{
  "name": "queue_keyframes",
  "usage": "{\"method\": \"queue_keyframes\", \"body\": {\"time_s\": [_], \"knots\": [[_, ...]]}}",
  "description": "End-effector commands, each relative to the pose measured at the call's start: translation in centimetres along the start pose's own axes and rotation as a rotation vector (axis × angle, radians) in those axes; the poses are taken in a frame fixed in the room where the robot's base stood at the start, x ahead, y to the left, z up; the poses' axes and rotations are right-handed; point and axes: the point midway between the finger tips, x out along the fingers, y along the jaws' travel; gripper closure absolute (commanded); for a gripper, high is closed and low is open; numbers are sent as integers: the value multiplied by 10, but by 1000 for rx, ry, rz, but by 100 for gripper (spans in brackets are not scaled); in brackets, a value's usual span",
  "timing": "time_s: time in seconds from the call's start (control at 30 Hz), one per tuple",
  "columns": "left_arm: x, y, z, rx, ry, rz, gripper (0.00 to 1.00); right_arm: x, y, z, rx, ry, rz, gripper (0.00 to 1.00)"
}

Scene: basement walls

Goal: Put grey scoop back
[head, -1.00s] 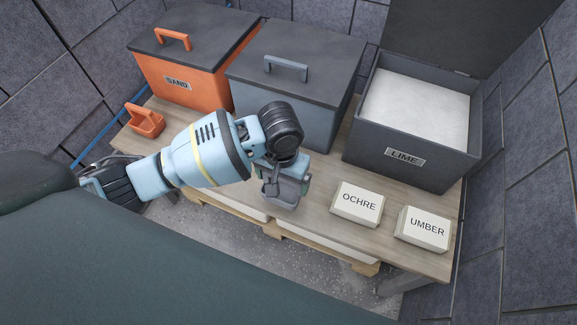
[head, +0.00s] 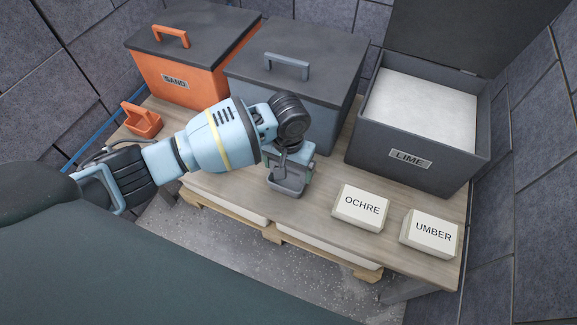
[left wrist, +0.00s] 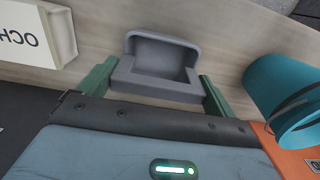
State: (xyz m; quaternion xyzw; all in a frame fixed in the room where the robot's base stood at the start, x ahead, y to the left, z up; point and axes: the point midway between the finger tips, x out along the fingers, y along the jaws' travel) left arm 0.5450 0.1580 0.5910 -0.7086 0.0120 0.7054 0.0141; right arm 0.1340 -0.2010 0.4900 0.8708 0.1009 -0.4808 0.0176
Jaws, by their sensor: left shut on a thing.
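The grey scoop (head: 287,182) is an open box-like tray. It also shows in the left wrist view (left wrist: 155,62), between two green fingers. My left gripper (head: 291,164) is shut on it, at the table's front half, left of the OCHRE block. I cannot tell whether the scoop touches the table. The blue-grey bin (head: 322,124), with a closed dark lid and a handle, stands behind the gripper. My arm hides part of its front. My right gripper is not in view.
An orange SAND bin (head: 211,84), closed, and an orange scoop (head: 142,121) are at left. An open LIME bin (head: 372,140) of white powder is at right. OCHRE (head: 360,207) and UMBER (head: 428,233) blocks sit in front. A teal rounded thing (left wrist: 285,95) shows near the scoop.

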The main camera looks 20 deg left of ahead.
Motion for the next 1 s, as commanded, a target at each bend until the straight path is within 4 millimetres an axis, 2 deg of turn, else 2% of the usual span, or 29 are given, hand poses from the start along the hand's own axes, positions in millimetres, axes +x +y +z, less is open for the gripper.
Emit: {"method": "queue_keyframes", "body": {"time_s": [0.27, 0.3, 0.37, 0.67, 0.77, 1.0], "knots": [[0, 0, 0, 0, 2, 1, 36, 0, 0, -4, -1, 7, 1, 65], [1, 0, -1, 0, 2, 1, 7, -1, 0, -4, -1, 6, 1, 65], [1, 0, -1, 0, 2, 1, 0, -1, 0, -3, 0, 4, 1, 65], [-2, 0, -1, 0, 3, 0, 0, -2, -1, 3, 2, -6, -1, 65], [-13, 0, -1, 0, 4, 1, 0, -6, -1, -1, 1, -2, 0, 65], [-60, 0, -1, 1, 5, 2, 0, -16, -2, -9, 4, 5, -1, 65]]}}
